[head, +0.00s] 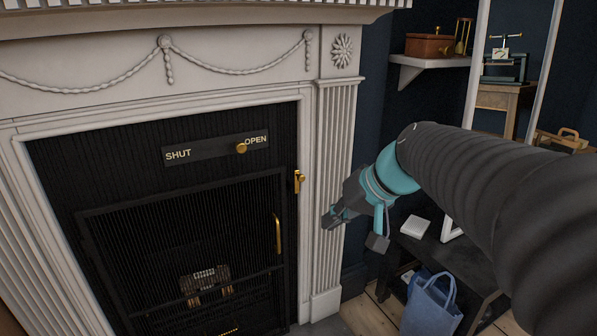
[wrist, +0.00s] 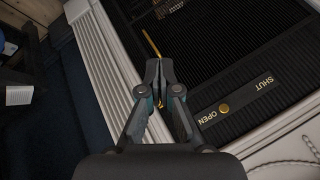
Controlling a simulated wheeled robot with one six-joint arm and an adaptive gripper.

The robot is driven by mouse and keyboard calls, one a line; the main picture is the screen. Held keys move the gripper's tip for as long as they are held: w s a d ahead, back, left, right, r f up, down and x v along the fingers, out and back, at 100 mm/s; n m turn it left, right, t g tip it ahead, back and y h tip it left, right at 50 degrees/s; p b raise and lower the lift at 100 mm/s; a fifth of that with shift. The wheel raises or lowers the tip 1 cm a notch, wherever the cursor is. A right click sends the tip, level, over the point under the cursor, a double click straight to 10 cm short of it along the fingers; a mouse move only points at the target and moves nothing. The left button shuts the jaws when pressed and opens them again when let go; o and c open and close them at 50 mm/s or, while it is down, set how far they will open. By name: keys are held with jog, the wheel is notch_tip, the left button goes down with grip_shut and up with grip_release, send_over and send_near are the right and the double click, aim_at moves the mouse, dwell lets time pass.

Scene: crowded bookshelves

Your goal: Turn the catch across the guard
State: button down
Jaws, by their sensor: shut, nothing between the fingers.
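The brass catch (head: 298,181) is mounted at the right edge of the black fireplace surround, above and right of the guard. It looks upright, not lying across the guard. The guard (head: 180,215) is a dark mesh panel in a black frame, with a vertical brass handle (head: 277,233) that also shows in the wrist view (wrist: 152,44). My gripper (head: 328,222) is shut and empty, in front of the white fluted pilaster, right of and lower than the catch in the picture. In the wrist view my gripper (wrist: 159,72) largely hides the catch; bits of brass (wrist: 177,89) show by the fingers.
A plate marked SHUT and OPEN (head: 205,151) has a brass knob (head: 241,148) near OPEN. The white pilaster (head: 335,150) stands beside the gripper. A dark low bench (head: 445,262), blue bag (head: 430,305) and wall shelf (head: 435,61) are at right.

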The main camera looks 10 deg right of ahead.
jog(key=w+d+r+t+y, duration=0.2)
jog(key=w+d, duration=0.3)
jog(key=w, duration=0.3)
jog(key=w+d+r+t+y, duration=0.2)
jog(key=w+d, duration=0.3)
jog(key=w, duration=0.3)
jog(key=shift+w+d+r+b, duration=0.2)
jog(key=shift+w+r+b, duration=0.15)
jog(key=shift+r+b, duration=0.05)
jog(key=p, duration=0.1)
send_over(299, 184)
jog(key=s+d, duration=0.3)
jog(key=s, duration=0.1)
notch_tip(299, 184, down, 7)
jog(key=shift+w+d, duration=0.15)
jog(key=shift+a+b, duration=0.25)
jog(key=shift+b, duration=0.25)
